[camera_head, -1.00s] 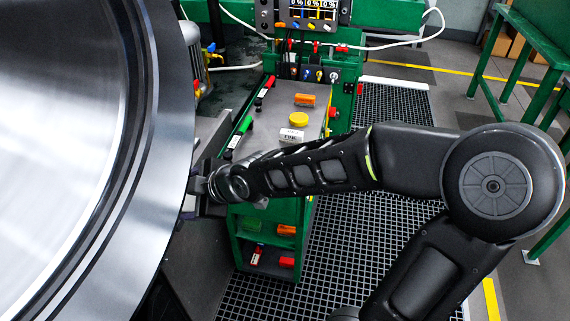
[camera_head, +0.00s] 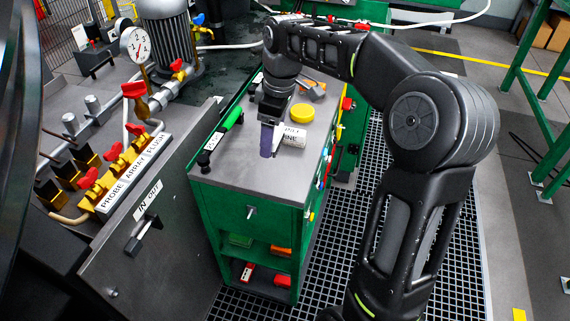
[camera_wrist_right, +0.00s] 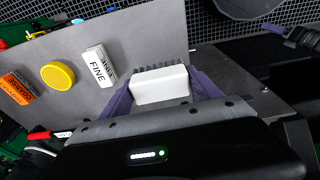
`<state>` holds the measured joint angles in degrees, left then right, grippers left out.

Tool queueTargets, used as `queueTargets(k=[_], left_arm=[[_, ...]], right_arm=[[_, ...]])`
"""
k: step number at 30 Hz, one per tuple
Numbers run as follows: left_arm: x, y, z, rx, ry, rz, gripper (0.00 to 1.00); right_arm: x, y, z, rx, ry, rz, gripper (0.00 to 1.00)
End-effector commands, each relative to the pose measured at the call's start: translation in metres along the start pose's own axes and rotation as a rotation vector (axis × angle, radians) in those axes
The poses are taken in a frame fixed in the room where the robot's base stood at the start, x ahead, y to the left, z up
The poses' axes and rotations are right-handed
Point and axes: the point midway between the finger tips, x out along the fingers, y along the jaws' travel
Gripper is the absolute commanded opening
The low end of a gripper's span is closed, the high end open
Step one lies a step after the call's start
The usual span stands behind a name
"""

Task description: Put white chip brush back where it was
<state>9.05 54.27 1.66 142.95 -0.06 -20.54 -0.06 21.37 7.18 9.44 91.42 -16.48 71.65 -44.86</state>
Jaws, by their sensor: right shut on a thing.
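The white chip brush (camera_wrist_right: 160,85), a white block with dark bristles, sits between the purple fingers of my right gripper (camera_wrist_right: 163,90) in the right wrist view. The gripper is shut on it. In the head view my right gripper (camera_head: 267,140) points down over the near part of the grey cart top (camera_head: 240,172). The brush is mostly hidden there behind the fingers, and I cannot tell whether it touches the surface. My left gripper is not in view.
A white block marked FINE (camera_head: 293,138) lies close beside the gripper. A yellow round piece (camera_head: 302,113) and an orange block (camera_wrist_right: 18,87) lie farther back. A green-handled tool (camera_head: 232,118) lies along the left edge. The near cart top is clear.

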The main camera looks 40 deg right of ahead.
Motion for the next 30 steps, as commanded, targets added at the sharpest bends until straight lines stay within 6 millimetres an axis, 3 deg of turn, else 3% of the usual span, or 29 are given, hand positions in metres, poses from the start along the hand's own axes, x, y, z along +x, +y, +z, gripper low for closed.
queueTargets(k=[13,24,30], left_arm=[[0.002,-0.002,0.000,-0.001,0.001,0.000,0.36],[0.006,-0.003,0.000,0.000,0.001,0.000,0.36],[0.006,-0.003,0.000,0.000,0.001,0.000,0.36]], right_arm=[[0.002,0.001,0.005,0.013,-0.015,-0.017,0.40],[0.058,-0.001,0.013,0.013,-0.016,-0.019,0.40],[0.061,0.000,0.013,0.012,-0.014,-0.016,0.40]])
